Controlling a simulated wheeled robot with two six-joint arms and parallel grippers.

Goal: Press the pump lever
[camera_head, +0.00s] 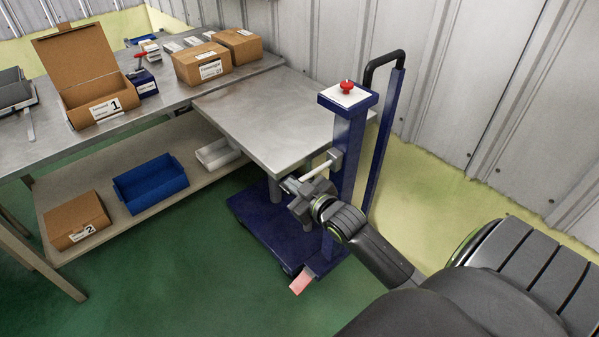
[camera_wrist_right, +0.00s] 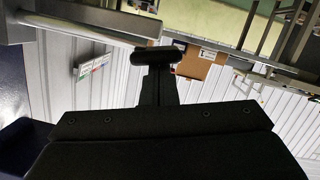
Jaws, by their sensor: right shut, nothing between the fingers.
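A blue lift cart has a tall column (camera_head: 348,150), a metal platform (camera_head: 275,110) and a red knob (camera_head: 346,87) on top. A pale rod-like lever (camera_head: 318,170) sticks out to the left from a bracket on the column, below the platform height. A pale red pedal (camera_head: 301,282) juts from the cart's base near the floor. My right gripper (camera_head: 292,187) is shut and empty at the free end of the rod. In the right wrist view the rod (camera_wrist_right: 80,27) ends close to the shut fingertips (camera_wrist_right: 156,56); I cannot tell whether they touch. My left gripper is not in view.
A metal workbench (camera_head: 150,95) stands at left with an open box (camera_head: 85,85) and closed boxes (camera_head: 203,65). A blue bin (camera_head: 150,183) and another box (camera_head: 77,219) sit on its lower shelf. The green floor in front is clear. A corrugated wall stands behind the cart.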

